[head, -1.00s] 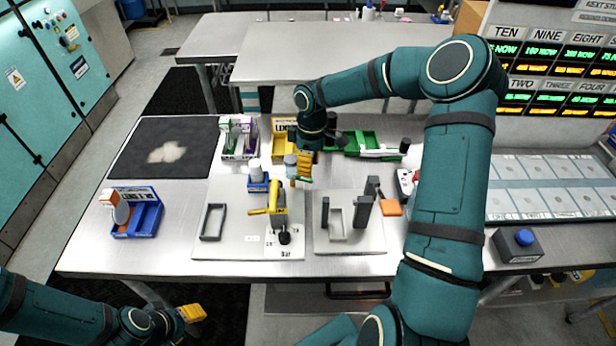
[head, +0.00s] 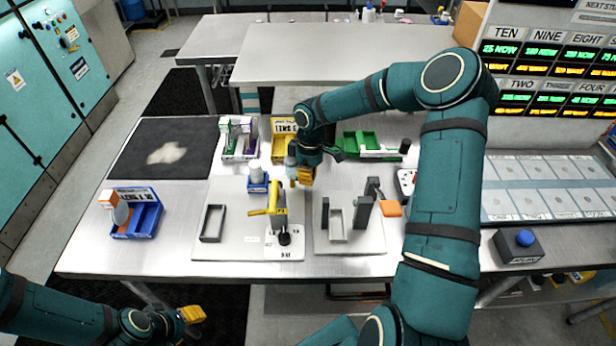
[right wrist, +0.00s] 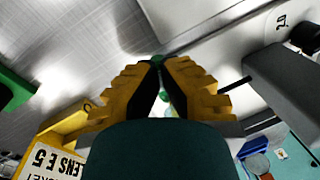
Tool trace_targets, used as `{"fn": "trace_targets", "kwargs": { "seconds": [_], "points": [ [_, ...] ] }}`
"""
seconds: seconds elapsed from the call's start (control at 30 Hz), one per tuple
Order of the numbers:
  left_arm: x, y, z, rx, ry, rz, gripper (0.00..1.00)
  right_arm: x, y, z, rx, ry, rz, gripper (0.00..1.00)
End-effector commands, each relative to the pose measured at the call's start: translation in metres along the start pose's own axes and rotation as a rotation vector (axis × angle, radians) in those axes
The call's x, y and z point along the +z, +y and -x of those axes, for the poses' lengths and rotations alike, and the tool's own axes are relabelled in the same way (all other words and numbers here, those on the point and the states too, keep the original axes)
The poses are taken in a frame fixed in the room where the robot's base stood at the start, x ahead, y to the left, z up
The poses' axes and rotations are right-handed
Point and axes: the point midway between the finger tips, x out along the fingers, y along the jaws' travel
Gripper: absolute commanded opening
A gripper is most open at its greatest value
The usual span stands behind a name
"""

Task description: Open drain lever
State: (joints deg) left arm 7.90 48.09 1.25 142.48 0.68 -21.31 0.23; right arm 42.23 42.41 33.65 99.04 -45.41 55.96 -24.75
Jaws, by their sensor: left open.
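A yellow lever (head: 265,211) on a grey post stands on the pale middle plate, with a black knob (head: 284,239) at its front. An orange paddle (head: 390,208) sticks out beside the grey posts of the right-hand fixture. I cannot tell which is the drain lever. My right gripper (head: 304,177) hangs behind and above these two fixtures, apart from both. Its yellow fingertips (right wrist: 162,64) are close together in the right wrist view, and whether anything is between them is unclear. My left gripper (head: 191,314) is low at the left, off the table's front edge, open and away from the fixtures.
A blue bin (head: 138,220) stands at the left. Purple and yellow bins (head: 282,150) and a green tray (head: 360,143) stand at the back. A small bottle (head: 254,170) sits in a blue holder. A blue-button box (head: 520,246) is at the right. The table's front left is clear.

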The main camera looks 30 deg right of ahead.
Motion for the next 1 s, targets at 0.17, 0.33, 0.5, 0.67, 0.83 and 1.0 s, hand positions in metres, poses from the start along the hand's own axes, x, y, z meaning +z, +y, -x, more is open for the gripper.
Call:
{"fn": "trace_targets", "kwargs": {
  "seconds": [0.17, 0.33, 0.5, 0.67, 0.83, 1.0],
  "points": [
    [0.0000, -0.0001, -0.0002, 0.000, 0.000, 0.000, 0.47, 0.0005, -0.0008, -0.0020, -0.003, -0.002, 0.001, 0.00],
    [-0.0002, 0.0004, 0.0013, 0.000, 0.000, 0.000, 0.47, 0.0000, 0.0004, -0.0018, -0.004, -0.008, 0.033, 0.00],
    [-0.0006, 0.0013, 0.0041, 0.001, 0.000, 0.000, 0.47, -0.0017, 0.0040, -0.0013, -0.004, -0.023, 0.124, 0.00],
    [-0.0006, 0.0015, 0.0045, 0.001, 0.000, 0.000, 0.47, -0.0017, 0.0052, -0.0022, -0.006, -0.028, 0.160, 0.00],
    [-0.0005, 0.0014, 0.0043, 0.001, 0.000, 0.000, 0.47, -0.0015, 0.0052, -0.0026, -0.007, -0.028, 0.161, 0.00],
    [-0.0005, 0.0014, 0.0043, 0.001, 0.000, 0.000, 0.47, -0.0016, 0.0053, -0.0025, -0.006, -0.028, 0.160, 0.38]
  ]
}}
